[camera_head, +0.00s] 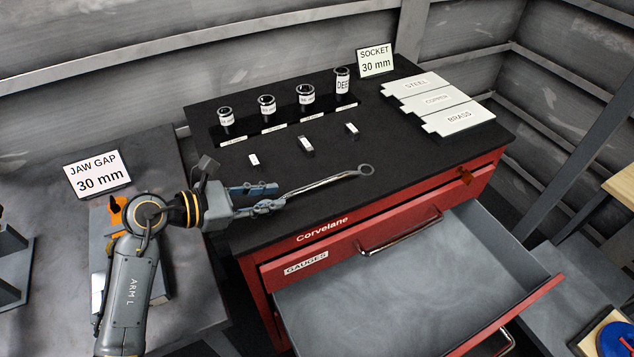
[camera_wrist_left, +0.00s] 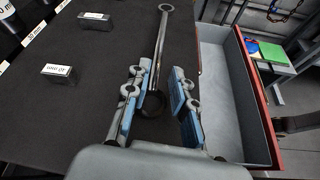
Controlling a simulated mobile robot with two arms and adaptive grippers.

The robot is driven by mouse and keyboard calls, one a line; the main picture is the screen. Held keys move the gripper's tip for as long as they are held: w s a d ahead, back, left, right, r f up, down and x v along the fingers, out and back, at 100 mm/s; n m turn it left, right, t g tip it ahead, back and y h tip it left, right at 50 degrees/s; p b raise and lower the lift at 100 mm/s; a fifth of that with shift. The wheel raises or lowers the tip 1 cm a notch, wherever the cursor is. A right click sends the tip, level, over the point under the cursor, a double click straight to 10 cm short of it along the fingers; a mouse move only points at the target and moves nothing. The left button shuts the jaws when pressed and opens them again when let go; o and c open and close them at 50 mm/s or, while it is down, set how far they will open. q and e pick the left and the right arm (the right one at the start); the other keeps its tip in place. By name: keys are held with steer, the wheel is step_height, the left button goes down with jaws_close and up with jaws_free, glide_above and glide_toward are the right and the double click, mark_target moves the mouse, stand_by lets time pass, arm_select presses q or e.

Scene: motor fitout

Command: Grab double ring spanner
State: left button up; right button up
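The double ring spanner (camera_head: 322,184) is a long grey metal bar with a ring at each end. It lies across the front left of the black cabinet top, its far ring pointing right. It also shows in the left wrist view (camera_wrist_left: 161,45), running away from me. My left gripper (camera_head: 273,197) is over the spanner's near end. In the left wrist view, its blue-padded fingers (camera_wrist_left: 160,78) are apart, with the near ring between them, closer to the left finger. A gap shows on the right side. My right gripper is in neither view.
Several dark sockets (camera_head: 267,105) stand along the back of the cabinet top, with small metal blocks (camera_head: 305,145) before them. Labelled plates (camera_head: 458,117) lie at the right. The gauges drawer (camera_head: 410,280) is open in front. A jaw gap sign (camera_head: 97,173) stands at left.

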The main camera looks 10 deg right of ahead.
mark_target(292, 192)
arm_select(q)
steer(key=shift+w+d+f, duration=0.2)
steer(key=shift+w+d, duration=0.05)
steer(key=shift+d, duration=0.25)
steer(key=shift+w+d+p, duration=0.15)
steer(key=shift+d+p, duration=0.15)
steer(key=shift+p, duration=0.05)
steer(key=p+x, duration=0.1)
steer(key=x, duration=0.2)
steer(key=shift+w+d+f, duration=0.1)
steer(key=shift+w+d, duration=0.1)
steer(key=shift+w, duration=0.05)
steer(key=shift+w+d+f+p, duration=0.15)
steer(key=shift+d+f+p, duration=0.15)
steer(key=shift+d, duration=0.1)
steer(key=shift+a, duration=0.1)
jaws_close()
